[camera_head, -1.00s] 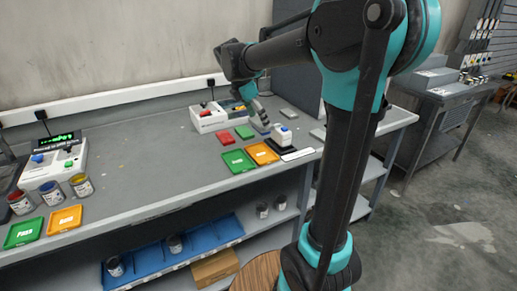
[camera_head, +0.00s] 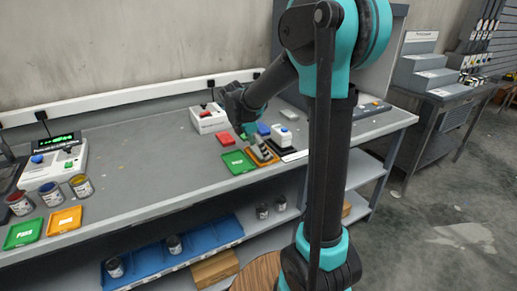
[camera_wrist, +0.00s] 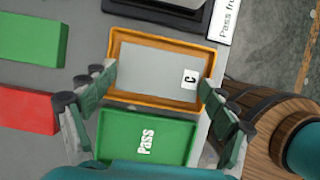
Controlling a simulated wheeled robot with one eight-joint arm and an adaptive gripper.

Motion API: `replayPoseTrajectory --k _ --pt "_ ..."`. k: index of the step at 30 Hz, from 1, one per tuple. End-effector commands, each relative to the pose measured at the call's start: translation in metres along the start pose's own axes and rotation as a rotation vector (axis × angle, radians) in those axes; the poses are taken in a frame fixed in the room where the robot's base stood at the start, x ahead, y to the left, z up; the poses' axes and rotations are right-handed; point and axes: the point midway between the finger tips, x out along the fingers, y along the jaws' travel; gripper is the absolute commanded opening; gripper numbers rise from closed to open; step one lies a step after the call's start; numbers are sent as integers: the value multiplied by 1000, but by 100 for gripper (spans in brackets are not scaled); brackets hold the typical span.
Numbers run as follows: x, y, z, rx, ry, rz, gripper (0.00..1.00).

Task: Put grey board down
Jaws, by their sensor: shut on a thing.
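The grey board (camera_wrist: 150,68), flat with a small white "C" label, is between the fingers of my gripper (camera_wrist: 157,82) in the wrist view. My gripper is shut on it. The board lies within the outline of the orange tray (camera_wrist: 113,50), whose rim shows around it. I cannot tell whether the board touches the tray floor. In the head view my gripper (camera_head: 260,150) is low over the orange tray, and the board is mostly hidden by the fingers.
A green "Pass" tray (camera_wrist: 145,138) adjoins the orange one. A green block (camera_wrist: 32,40) and a red block (camera_wrist: 28,110) lie to the left in the wrist view. A white device (camera_head: 283,135) stands close behind the tray.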

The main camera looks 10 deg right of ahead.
Motion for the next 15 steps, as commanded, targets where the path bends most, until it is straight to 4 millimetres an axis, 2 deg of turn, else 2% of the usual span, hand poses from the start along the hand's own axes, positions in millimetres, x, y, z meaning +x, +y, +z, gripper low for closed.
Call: replayPoseTrajectory --k 6,7,10,15 --pt "2 0 -1 0 0 0 52" --pt "2 0 -1 0 0 0 88" --pt "2 0 -1 0 0 0 100" --pt "2 0 -1 0 0 0 100"
